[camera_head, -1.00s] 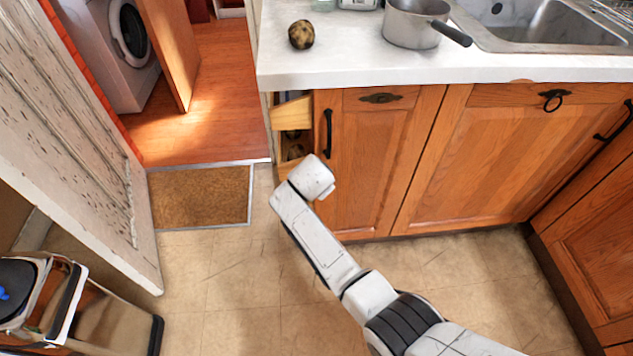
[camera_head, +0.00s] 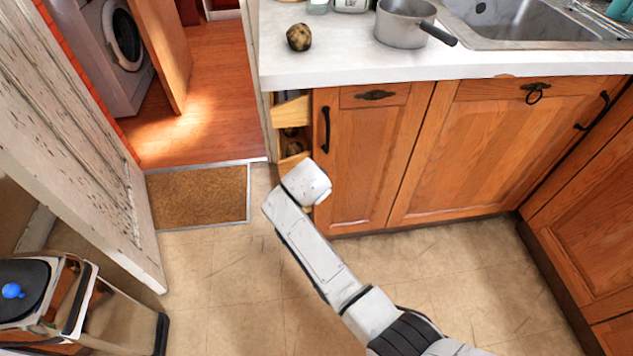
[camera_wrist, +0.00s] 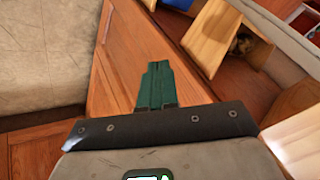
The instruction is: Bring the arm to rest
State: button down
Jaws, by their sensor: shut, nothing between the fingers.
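My arm reaches from the lower right of the head view up towards the open end of the wooden cabinet (camera_head: 365,150). Its white wrist is beside the cabinet's left end, and my gripper is hidden there. In the wrist view my gripper (camera_wrist: 157,80) shows green fingers pressed together with nothing between them. Behind the fingers are the cabinet's wooden face and open shelves or drawers (camera_wrist: 225,35). A dark roundish thing (camera_wrist: 243,43) lies in one of them.
A bin with a blue thing on top (camera_head: 12,290) stands at lower left, near the open door (camera_head: 70,140). The tiled floor (camera_head: 230,290) between is clear.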

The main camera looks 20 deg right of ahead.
jog(key=r, duration=0.1)
jog(key=s+a+r, duration=0.1)
jog(key=a+r, duration=0.1)
jog(key=r, duration=0.1)
jog(key=shift+s+a+p, duration=0.2)
jog(key=shift+s+p, duration=0.15)
jog(key=shift+s, duration=0.05)
jog(key=s+d+r+n+g+y+p, duration=0.1)
jog(key=s+d+r+n+p, duration=0.2)
jog(key=s, duration=1)
jog(key=s+d+r+n+g+y+p, duration=0.1)
jog(key=s+n, duration=0.5)
jog(key=s, duration=0.7)
jog(key=s+d+r+n+g+y+p, duration=0.1)
jog(key=s+d+r+n+g+p, duration=0.2)
jog(key=s+p, duration=0.4)
jog(key=s+d+r+n, duration=0.1)
jog(key=s, duration=0.5)
jog(key=shift+s+d+r+n+p, duration=0.3)
jog(key=shift+s+d+r+p, duration=0.05)
jog(key=shift+s+r, duration=0.05)
